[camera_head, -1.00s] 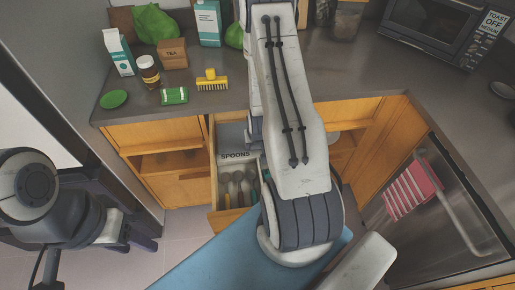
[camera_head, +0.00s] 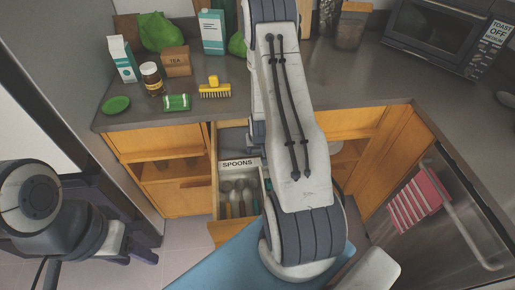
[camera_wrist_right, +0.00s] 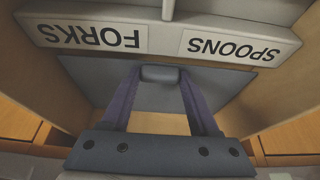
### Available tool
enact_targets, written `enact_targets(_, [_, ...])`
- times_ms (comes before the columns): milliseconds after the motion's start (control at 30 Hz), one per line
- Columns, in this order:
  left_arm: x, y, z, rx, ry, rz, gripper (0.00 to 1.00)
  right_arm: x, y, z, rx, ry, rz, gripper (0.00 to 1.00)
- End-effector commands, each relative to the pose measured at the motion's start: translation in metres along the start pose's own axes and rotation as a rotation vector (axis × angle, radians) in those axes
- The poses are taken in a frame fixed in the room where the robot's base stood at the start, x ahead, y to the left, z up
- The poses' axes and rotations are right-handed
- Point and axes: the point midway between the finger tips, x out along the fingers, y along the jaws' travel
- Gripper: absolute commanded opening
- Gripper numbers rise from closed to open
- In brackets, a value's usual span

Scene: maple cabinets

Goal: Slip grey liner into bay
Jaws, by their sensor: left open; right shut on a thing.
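The grey liner (camera_wrist_right: 215,85) is a flat dark sheet in the right wrist view. My right gripper (camera_wrist_right: 160,76) is shut on it. The liner lies across the bay beside the wall labelled FORKS and SPOONS, with bare wooden floor (camera_wrist_right: 160,123) showing between my fingers. I cannot tell whether it rests on the floor. In the head view the open drawer (camera_head: 214,185) shows the SPOONS label (camera_head: 238,163), with grey behind it; my right arm hides the right gripper. My left gripper (camera_head: 150,255) is open and empty at the lower left, away from the drawer.
Spoons (camera_head: 238,193) lie in the compartment in front of the label. The counter above holds a yellow brush (camera_head: 214,90), a green sponge (camera_head: 177,102), a jar (camera_head: 152,78), a tea box (camera_head: 176,62) and cartons. A striped towel (camera_head: 418,198) hangs at right.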

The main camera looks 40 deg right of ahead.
Motion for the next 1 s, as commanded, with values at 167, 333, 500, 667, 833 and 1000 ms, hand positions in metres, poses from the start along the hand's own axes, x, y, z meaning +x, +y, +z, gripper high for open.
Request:
enact_targets(167, [0.0,0.0,0.0,0.0,0.0,0.0,0.5,0.0,0.0,0.0,0.0,0.001,0.0,0.04])
enact_targets(333, [0.0,0.0,0.0,0.0,0.0,0.0,0.5,0.0,0.0,0.0,0.0,0.001,0.0,0.88])
enact_targets(500, [0.0,0.0,0.0,0.0,0.0,0.0,0.5,0.0,0.0,0.0,0.0,0.001,0.0,0.96])
enact_targets(667, [0.0,0.0,0.0,0.0,0.0,0.0,0.5,0.0,0.0,0.0,0.0,0.0,0.0,0.96])
enact_targets(833, [0.001,0.0,0.0,0.0,0.0,0.0,0.5,-0.013,0.0,-0.001,0.0,0.003,0.0,0.96])
enact_targets(1000, [0.004,0.0,0.0,0.0,0.0,0.0,0.5,-0.043,0.0,-0.002,0.0,0.005,0.0,0.96])
